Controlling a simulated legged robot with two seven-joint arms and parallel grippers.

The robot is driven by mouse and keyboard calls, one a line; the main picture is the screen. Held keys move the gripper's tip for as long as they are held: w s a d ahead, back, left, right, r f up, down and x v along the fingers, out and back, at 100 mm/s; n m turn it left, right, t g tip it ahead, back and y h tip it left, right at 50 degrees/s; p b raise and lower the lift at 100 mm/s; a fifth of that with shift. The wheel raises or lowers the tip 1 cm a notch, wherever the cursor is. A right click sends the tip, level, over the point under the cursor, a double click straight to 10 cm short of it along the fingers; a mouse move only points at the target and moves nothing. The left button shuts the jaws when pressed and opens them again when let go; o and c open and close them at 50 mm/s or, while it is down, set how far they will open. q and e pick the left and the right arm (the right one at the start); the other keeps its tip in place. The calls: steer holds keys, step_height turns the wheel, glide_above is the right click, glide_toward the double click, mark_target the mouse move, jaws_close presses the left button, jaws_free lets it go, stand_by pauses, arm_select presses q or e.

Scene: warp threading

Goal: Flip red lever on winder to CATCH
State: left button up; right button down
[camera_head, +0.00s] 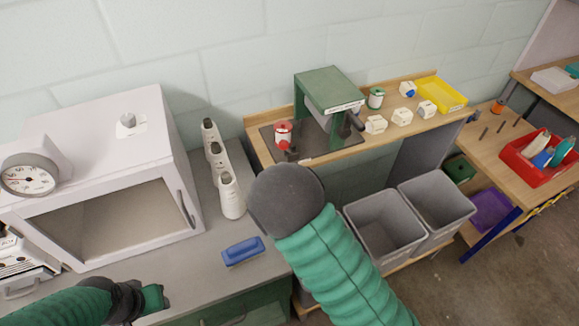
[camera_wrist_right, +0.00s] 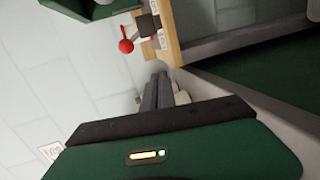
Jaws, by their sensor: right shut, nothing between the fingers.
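The green winder (camera_head: 328,92) stands on the wooden bench shelf at the back centre. Its red lever, a round red knob (camera_wrist_right: 126,46) on a short red arm, shows at the top of the right wrist view, joined to a dark block. In the head view a small red part (camera_head: 285,145) shows below the red and white spool (camera_head: 282,130). My right gripper (camera_wrist_right: 160,90) is shut and empty, its fingertips apart from the knob. In the head view my right wrist hides these fingers. My left gripper (camera_head: 156,298) is low at the left, away from the winder; its finger opening is unclear.
A white oven-like box (camera_head: 150,110) stands at the left, with white cones (camera_head: 231,195) beside it. A blue brush (camera_head: 243,250) lies on the grey counter. Grey bins (camera_head: 385,222) stand below the shelf. White blocks and a yellow tray (camera_head: 440,95) sit right of the winder.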

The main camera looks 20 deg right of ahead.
mark_target(288, 149)
arm_select(q)
steer(key=shift+s+d+f, duration=0.2)
steer(key=shift+f, duration=0.3)
arm_select(e)
steer(key=n, duration=0.1)
steer(key=s+r+n+t, duration=0.1)
steer(key=a+n+t, duration=0.1)
steer(key=n, duration=0.1)
steer(key=shift+s+r+y, duration=0.15)
steer(key=shift+r+y, duration=0.1)
steer(key=shift+y, duration=0.15)
arm_select(q)
steer(key=shift+r+p, duration=0.3)
steer(key=shift+r, duration=0.2)
steer(key=shift+r+p, duration=0.4)
arm_select(e)
steer(key=w+d, duration=0.1)
steer(key=w, duration=0.2)
steer(key=w+d, duration=0.1)
steer(key=w, duration=0.3)
steer(key=w+d+r, duration=0.1)
steer(key=w, duration=0.2)
steer(key=shift+w+d+r, duration=0.1)
steer(key=shift+w+d, duration=0.1)
steer(key=shift+w, duration=0.2)
arm_select(q)
steer(key=shift+d, duration=0.1)
arm_select(e)
steer(key=shift+d, duration=0.4)
